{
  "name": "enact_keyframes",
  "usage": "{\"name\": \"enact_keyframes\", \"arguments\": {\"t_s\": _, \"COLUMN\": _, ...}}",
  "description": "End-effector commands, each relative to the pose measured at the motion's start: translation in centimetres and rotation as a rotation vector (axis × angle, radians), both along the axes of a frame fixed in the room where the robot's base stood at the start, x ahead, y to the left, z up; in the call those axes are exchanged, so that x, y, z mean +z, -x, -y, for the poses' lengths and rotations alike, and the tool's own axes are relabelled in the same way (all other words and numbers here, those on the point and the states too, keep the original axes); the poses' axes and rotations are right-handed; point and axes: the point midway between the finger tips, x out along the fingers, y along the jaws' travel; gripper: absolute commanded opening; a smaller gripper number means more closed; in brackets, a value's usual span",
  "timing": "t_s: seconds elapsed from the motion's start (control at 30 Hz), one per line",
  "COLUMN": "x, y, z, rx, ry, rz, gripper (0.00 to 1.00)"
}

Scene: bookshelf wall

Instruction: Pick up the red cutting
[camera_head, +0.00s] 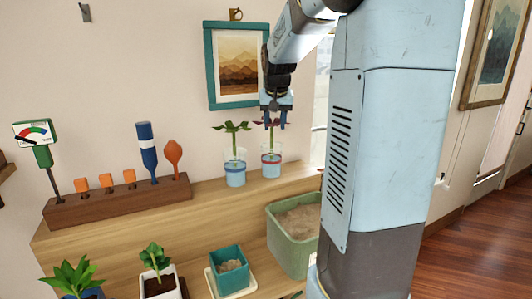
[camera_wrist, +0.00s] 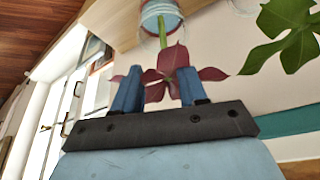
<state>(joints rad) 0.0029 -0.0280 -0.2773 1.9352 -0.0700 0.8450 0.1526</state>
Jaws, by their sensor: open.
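The red cutting (camera_head: 271,137) stands in a clear glass of water with a red band (camera_head: 270,164) on the wooden shelf. My gripper (camera_head: 273,122) is directly above it, pointing down, at the level of its top leaves. In the wrist view the dark red leaves (camera_wrist: 173,58) lie between and around the two blue fingers of my gripper (camera_wrist: 158,90). The green stem runs away from the fingers into the glass (camera_wrist: 160,18). The fingers are apart; whether they touch the leaves I cannot tell.
A green cutting in a blue-banded glass (camera_head: 235,168) stands close on the left; its leaf (camera_wrist: 293,32) shows beside my fingers. A wooden tool rack (camera_head: 118,203) is farther left. A green soil bin (camera_head: 294,240) and potted plants sit lower in front.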

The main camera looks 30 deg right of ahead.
Motion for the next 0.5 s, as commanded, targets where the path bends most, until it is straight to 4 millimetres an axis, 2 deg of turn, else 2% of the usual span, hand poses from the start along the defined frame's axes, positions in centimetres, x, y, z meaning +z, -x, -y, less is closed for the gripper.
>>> {"name": "enact_keyframes", "arguments": {"t_s": 0.27, "x": -1.5, "y": -0.7, "z": 0.1, "rx": 0.001, "ry": 0.0, "rz": 0.0, "gripper": 0.42}}
{"name": "enact_keyframes", "arguments": {"t_s": 0.5, "x": -4.3, "y": -2.4, "z": 0.1, "rx": 0.001, "ry": 0.0, "rz": -0.002, "gripper": 0.42}}
